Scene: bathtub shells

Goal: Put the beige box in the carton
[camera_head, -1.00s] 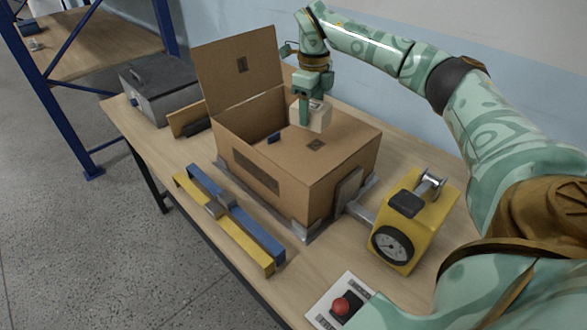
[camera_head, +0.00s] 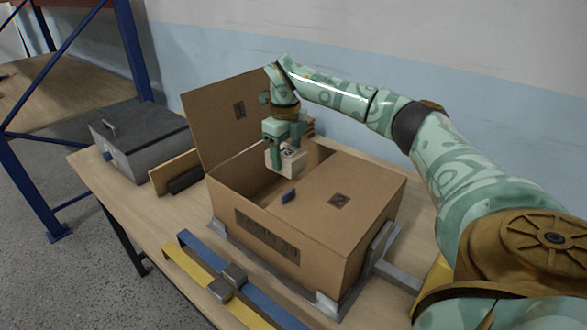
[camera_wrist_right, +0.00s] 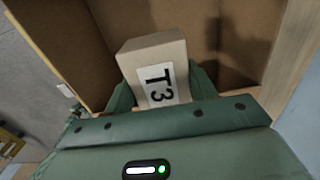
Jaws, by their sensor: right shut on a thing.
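The beige box (camera_head: 290,161) is held by my right gripper (camera_head: 284,146) over the open part of the carton (camera_head: 349,232). In the right wrist view the box (camera_wrist_right: 152,56) carries a white label reading T3, and the gripper (camera_wrist_right: 160,88) fingers close on its two sides. The carton's brown inner walls show around and below it there. The carton has one flap raised at the left and another part of its top covered at the right. I cannot tell whether the box is below the rim. My left gripper is not in view.
A grey metal case (camera_head: 142,143) stands left of the carton on the wooden table. A blue and yellow clamp-like bar (camera_head: 232,286) lies in front. A metal bracket (camera_head: 384,262) holds the carton's right side. A blue-framed shelf (camera_head: 130,62) stands behind left.

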